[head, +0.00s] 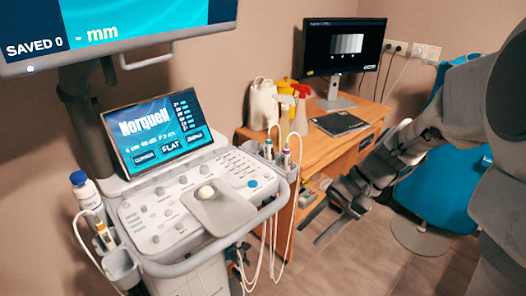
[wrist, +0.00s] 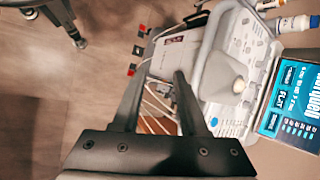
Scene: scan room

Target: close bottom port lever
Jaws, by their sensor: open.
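The ultrasound machine (head: 200,200) stands at left in the head view, with its console (wrist: 236,50) at right in the wrist view. Below the console, a pale box-like part (wrist: 174,54) of the machine shows between my fingers; white cables hang beside it. I cannot make out the bottom port lever for certain in either view. My gripper (head: 322,226) is open and empty, in front of the desk and to the right of the console. In the wrist view its two dark fingers (wrist: 157,82) are spread apart, pointing toward the machine's side.
White probe cables (head: 276,235) hang from the console's right side. A wooden desk (head: 335,150) with a monitor (head: 343,48) and spray bottles (head: 300,108) stands behind. A blue chair (head: 435,190) is at right. Small red and black items (wrist: 140,50) show past my fingers. Floor is open at lower right.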

